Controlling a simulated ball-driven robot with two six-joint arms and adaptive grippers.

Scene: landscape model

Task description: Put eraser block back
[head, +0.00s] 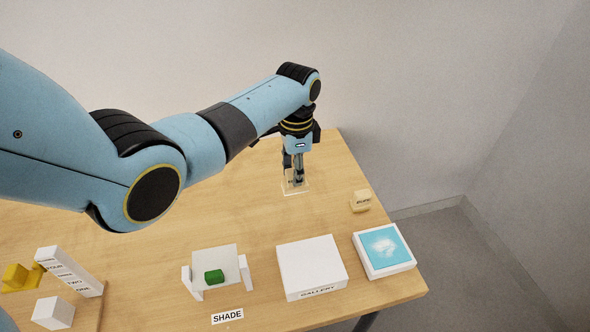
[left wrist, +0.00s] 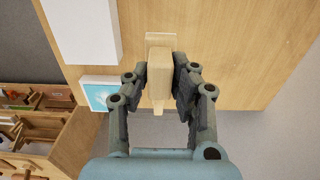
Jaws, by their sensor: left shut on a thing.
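My left gripper (head: 296,178) is over the far part of the table, pointing down. In the left wrist view its fingers (left wrist: 160,82) are shut on a pale wooden block (left wrist: 160,65), one finger on each side. I cannot read any mark on this block that names it as the eraser block. A pale flat outline or tray (head: 296,188) lies on the table right under the gripper; I cannot tell whether the block touches it. A small beige block (head: 360,201) with an unreadable dark label sits to the right, near the table's edge. My right gripper is not in view.
A white box marked GALLERY (head: 312,262) and a white-framed blue picture (head: 384,249) stand at the near right. A white stand (head: 216,261) holds a green block (head: 214,277), behind the SHADE label (head: 227,316). White and yellow blocks (head: 15,276) are at the left. The table (head: 230,215) around the gripper is mostly clear.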

